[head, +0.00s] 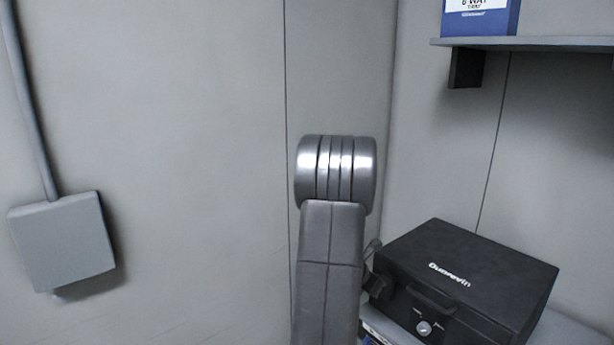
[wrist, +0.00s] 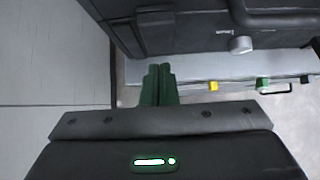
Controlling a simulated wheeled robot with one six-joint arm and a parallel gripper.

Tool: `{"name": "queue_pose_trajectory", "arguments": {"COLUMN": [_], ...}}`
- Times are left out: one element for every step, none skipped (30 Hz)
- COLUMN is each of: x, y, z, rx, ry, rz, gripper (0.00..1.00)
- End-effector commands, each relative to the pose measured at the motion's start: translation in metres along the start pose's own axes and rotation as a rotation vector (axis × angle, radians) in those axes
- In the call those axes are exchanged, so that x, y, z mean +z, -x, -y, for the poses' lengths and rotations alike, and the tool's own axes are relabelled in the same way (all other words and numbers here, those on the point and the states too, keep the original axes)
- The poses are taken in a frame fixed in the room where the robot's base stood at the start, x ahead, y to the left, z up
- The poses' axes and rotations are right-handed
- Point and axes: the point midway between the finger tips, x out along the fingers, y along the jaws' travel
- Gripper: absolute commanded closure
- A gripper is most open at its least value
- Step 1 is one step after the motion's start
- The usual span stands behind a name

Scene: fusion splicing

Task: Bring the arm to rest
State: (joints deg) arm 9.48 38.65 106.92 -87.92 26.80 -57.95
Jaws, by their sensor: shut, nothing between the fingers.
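My gripper (wrist: 159,70) shows in the wrist view. Its two green fingers are together, with nothing between them. In the head view my arm rises in front of the wall, and the gripper itself is mostly hidden behind it. The black case (head: 462,275) stands to the right of my arm in the head view. Its front, with a round knob, also shows in the wrist view (wrist: 195,38), beyond my fingertips. I cannot tell the exact gap between the fingers and the case.
A shelf (head: 530,43) on the right wall bears a blue box (head: 480,20). A grey wall box (head: 62,241) with a conduit is at the left. The black case rests on a grey surface (wrist: 225,68); small yellow and green items (wrist: 263,84) show below. The wall between is bare.

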Motion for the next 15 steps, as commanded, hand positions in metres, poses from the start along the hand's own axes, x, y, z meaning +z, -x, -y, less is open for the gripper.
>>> {"name": "queue_pose_trajectory", "arguments": {"x": [-0.008, -0.01, -0.013, -0.015, -0.015, -0.017, -0.018, -0.019, -0.021, -0.022, -0.023, -0.024, -0.025, -0.027, -0.028], "y": [-0.005, -0.006, -0.006, -0.007, -0.006, -0.006, -0.006, -0.006, -0.007, -0.007, -0.007, -0.007, -0.008, -0.008, -0.008], "z": [0.0, 0.0, 0.0, 0.0, 0.0, 0.0, 0.0, 0.0, 0.0, 0.0, 0.0, 0.0, 0.0, 0.0, 0.0], "rx": [0.0, 0.0, 0.0, 0.0, -0.001, 0.0, 0.0, 0.0, 0.0, 0.0, 0.0, 0.0, 0.0, 0.0, 0.0], "ry": [0.001, 0.0, 0.0, 0.001, 0.001, 0.002, 0.001, 0.001, 0.002, 0.001, 0.002, 0.002, 0.001, 0.001, 0.001], "rz": [0.004, 0.006, 0.01, 0.014, 0.027, 0.041, 0.052, 0.063, 0.079, 0.089, 0.101, 0.116, 0.126, 0.136, 0.15], "gripper": [1.0, 1.0, 1.0, 1.0, 1.0, 1.0, 1.0, 1.0, 1.0, 1.0, 1.0, 1.0, 1.0, 1.0, 1.0]}}
